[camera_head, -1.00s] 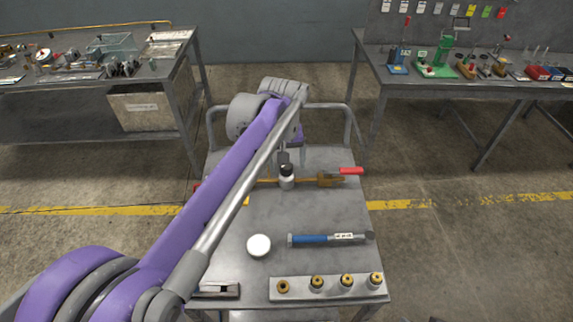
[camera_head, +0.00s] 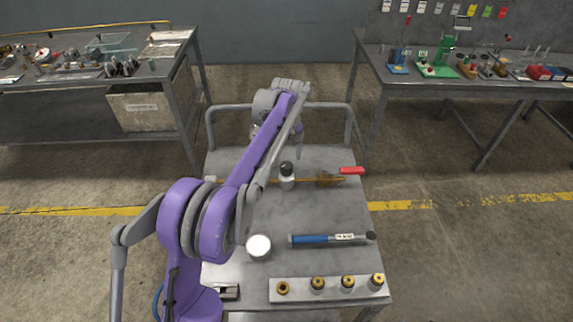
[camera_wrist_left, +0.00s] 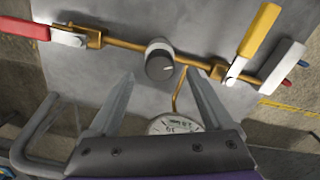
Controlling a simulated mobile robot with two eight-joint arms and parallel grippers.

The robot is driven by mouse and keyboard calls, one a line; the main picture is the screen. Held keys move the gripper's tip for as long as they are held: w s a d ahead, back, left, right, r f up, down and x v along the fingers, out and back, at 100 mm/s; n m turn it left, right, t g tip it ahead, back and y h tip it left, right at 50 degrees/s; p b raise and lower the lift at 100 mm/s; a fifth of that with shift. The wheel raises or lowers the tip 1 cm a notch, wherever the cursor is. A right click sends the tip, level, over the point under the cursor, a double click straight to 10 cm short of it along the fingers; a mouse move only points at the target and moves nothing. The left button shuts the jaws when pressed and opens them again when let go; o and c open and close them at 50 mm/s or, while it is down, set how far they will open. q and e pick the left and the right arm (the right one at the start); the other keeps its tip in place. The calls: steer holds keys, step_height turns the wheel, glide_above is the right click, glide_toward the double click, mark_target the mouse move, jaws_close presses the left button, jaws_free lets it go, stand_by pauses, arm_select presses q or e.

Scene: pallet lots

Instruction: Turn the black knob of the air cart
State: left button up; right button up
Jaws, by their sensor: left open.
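The black knob (camera_head: 287,167) sits on a pale round body on the brass pipe of the air cart (camera_head: 320,210). In the left wrist view the knob (camera_wrist_left: 159,66) faces me, with a light mark on its face. My left gripper (camera_head: 298,151) is open and empty, behind the knob and a little to its right in the head view. In the left wrist view the fingers (camera_wrist_left: 159,77) point toward the knob, one to each side, apart from it. A red-handled valve (camera_head: 350,171) is on the pipe. My right gripper is not in view.
On the cart top lie a white-topped round jar (camera_head: 258,246), a blue-handled tool (camera_head: 315,239) and a plate with several brass fittings (camera_head: 300,291). The wrist view shows a yellow-handled valve (camera_wrist_left: 250,45) and a gauge (camera_wrist_left: 174,124). The cart's rail (camera_head: 335,104) stands behind.

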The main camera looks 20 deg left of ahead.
mark_target(287, 165)
arm_select(q)
steer(key=shift+f, duration=1.9)
